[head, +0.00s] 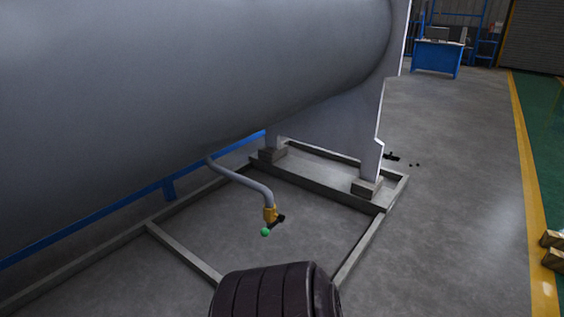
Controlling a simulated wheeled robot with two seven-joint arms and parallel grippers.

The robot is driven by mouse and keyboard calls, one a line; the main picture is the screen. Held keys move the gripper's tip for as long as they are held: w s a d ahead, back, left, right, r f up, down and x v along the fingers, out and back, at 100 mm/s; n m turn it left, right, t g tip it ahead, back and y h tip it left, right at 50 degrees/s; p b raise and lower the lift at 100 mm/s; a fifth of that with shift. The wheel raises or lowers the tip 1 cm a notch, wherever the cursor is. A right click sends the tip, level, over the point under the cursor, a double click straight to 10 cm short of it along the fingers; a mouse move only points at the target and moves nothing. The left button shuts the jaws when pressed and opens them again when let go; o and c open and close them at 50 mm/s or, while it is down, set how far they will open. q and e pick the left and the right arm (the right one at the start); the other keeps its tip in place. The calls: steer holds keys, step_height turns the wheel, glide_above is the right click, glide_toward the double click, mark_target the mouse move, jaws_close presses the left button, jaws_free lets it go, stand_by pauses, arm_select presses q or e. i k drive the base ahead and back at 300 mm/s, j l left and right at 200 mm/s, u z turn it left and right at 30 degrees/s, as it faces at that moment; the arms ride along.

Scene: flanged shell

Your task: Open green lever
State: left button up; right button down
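A small round green knob (265,232), which looks like the end of the green lever, sits just below a yellow valve fitting (269,214). The fitting is at the end of a bent grey pipe (244,181) that comes out from under a large grey tank (190,75). A short dark part sticks out to the right of the fitting. The lever's exact angle is too small to tell. Neither of my grippers shows in the head view.
A dark ribbed rounded object, possibly part of me, fills the bottom centre. A grey floor frame (183,250) surrounds the area below the valve. A tank support (335,125) stands behind it. Open floor (450,200) lies to the right, with a blue workbench (437,58) far back.

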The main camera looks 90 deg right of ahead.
mark_target(264, 231)
steer(key=k+l+z, duration=0.1)
steer(key=z, duration=2.25)
